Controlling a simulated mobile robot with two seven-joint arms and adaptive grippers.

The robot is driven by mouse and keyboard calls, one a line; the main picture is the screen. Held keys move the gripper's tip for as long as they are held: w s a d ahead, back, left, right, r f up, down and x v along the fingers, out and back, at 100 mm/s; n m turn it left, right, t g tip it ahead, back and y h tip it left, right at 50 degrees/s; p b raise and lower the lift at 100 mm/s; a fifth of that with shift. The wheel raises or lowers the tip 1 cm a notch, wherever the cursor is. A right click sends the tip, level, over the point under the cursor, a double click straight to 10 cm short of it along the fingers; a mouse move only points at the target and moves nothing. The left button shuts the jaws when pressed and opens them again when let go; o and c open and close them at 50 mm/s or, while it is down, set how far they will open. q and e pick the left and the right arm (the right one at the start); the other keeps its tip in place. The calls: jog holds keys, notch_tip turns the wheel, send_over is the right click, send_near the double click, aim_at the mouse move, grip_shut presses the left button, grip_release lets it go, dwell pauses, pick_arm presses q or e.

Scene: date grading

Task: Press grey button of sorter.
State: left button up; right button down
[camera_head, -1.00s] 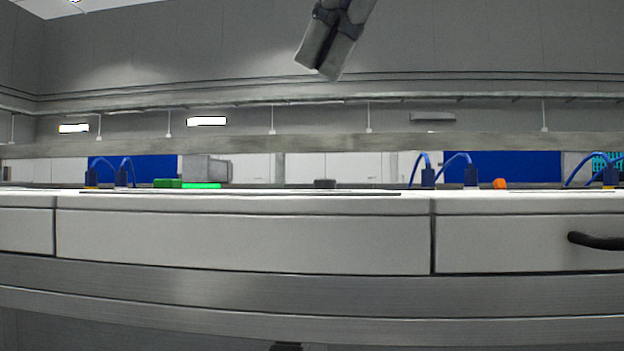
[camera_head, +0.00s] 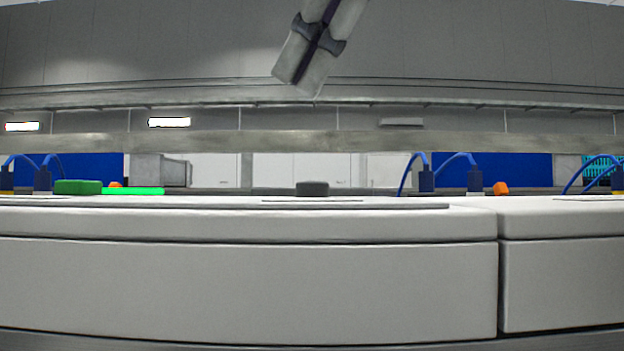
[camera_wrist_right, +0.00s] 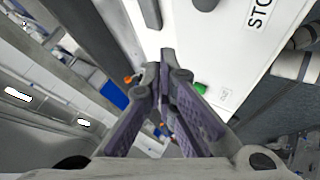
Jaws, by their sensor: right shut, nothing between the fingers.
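The grey button (camera_head: 312,188) is a low, dark grey block on the sorter's white top (camera_head: 400,222), near the middle of the head view. My right gripper (camera_head: 298,92) hangs well above it, slightly to its left in the picture, tilted and apart from it. In the right wrist view its fingers (camera_wrist_right: 166,62) are closed together with nothing between them. That view also shows a dark grey piece (camera_wrist_right: 150,12) on the white surface beyond the fingertips; I cannot tell if it is the same button. My left gripper is not in view.
A green block (camera_head: 78,187) and a bright green strip (camera_head: 133,191) sit left of the button. Blue cabled fittings (camera_head: 426,180) and an orange piece (camera_head: 501,188) stand to the right. A metal beam (camera_head: 300,142) runs behind. The white top's front edge faces me.

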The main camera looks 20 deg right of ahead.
jog(key=shift+f, duration=3)
jog(key=shift+f, duration=0.1)
jog(key=shift+f, duration=0.3)
jog(key=shift+f, duration=0.5)
jog(key=shift+r, duration=0.9)
jog(key=shift+r, duration=2.5)
